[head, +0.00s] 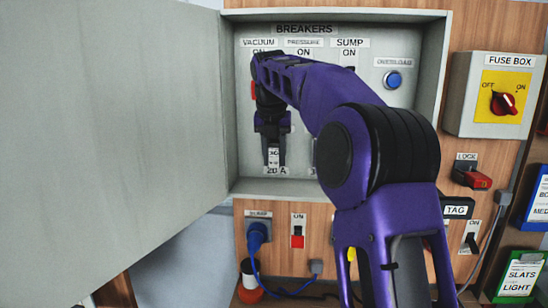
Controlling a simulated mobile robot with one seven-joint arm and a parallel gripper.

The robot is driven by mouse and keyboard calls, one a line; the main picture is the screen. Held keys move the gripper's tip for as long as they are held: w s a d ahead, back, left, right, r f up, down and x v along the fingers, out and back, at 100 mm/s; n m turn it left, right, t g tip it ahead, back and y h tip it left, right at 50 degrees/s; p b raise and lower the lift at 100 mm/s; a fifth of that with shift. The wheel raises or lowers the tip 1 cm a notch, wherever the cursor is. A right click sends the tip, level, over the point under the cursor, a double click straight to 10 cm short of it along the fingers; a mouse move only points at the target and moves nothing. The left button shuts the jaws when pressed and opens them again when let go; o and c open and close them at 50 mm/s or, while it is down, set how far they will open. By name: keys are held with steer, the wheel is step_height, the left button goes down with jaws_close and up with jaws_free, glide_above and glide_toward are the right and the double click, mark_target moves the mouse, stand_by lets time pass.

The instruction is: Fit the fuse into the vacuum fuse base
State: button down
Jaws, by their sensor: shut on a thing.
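My gripper (272,143) points down inside the open breaker cabinet, in the column under the VACUUM label. It is shut on the fuse (273,157), whose pale lower end with dark marks shows between the fingertips. The fuse hangs upright just above a 20 A label (276,171). The vacuum fuse base is hidden behind my gripper and the fuse. I cannot tell whether the fuse touches the base or sits in it.
The cabinet door (110,130) stands open at left. The blue OVERLOAD button (393,80) is at the cabinet's right. The fuse box (495,95) has a red knob. A blue plug (258,233) and a red-and-white switch (298,236) are below. My arm hides the cabinet's middle.

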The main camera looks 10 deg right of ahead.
steer(key=shift+w, duration=0.1)
steer(key=shift+c, duration=2.3)
jaws_free()
